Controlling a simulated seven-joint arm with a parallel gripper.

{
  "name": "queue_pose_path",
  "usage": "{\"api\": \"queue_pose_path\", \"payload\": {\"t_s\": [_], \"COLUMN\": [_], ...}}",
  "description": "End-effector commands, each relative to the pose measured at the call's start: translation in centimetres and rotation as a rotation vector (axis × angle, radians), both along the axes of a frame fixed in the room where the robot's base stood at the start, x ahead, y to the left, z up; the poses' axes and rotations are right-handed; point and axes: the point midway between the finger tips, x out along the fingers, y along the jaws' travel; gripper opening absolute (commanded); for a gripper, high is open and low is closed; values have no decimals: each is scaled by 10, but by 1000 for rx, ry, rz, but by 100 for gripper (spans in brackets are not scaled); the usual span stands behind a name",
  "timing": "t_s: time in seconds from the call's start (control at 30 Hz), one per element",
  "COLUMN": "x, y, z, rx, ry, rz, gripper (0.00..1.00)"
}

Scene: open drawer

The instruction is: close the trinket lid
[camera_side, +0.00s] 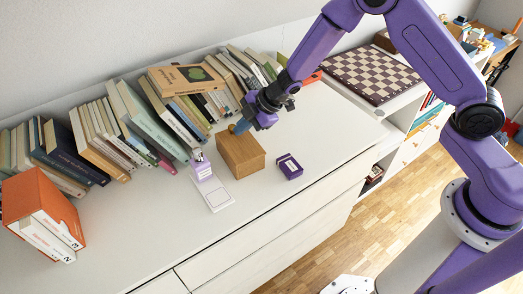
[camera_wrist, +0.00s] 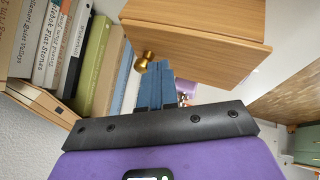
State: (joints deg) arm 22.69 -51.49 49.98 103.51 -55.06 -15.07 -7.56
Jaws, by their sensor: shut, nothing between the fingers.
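A light wooden box (camera_side: 241,155) stands on the white cabinet top; its upper face looks flat and covered. It fills the upper middle of the wrist view (camera_wrist: 205,38), with a brass knob (camera_wrist: 143,61) on its side. My gripper (camera_side: 240,128) has its blue fingers pressed together and empty, pointing down at the box's back left upper edge. In the wrist view the blue fingers (camera_wrist: 160,72) are close beside the knob; I cannot tell whether they touch it or the box. I cannot tell from the pictures which part is the trinket lid.
A small purple box (camera_side: 289,166) stands right of the wooden box. A purple and white item (camera_side: 210,187) lies to its left. A row of books (camera_side: 140,125) lines the wall behind. An orange box file (camera_side: 40,210) is far left; a chessboard (camera_side: 370,74) is back right. The front cabinet top is clear.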

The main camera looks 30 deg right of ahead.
Motion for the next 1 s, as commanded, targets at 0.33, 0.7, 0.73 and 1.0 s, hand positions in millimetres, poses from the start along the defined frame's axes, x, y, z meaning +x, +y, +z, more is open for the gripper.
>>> {"api": "queue_pose_path", "payload": {"t_s": [0.33, 0.7, 0.73, 1.0], "x": [13, 12, 11, -8], "y": [-1, -2, -3, -6], "z": [0, -1, -1, 0], "rx": [-2, -3, -3, -2], "ry": [1, 2, 2, 2], "rz": [-1, -3, -3, -2], "gripper": [0, 0, 0, 0]}}
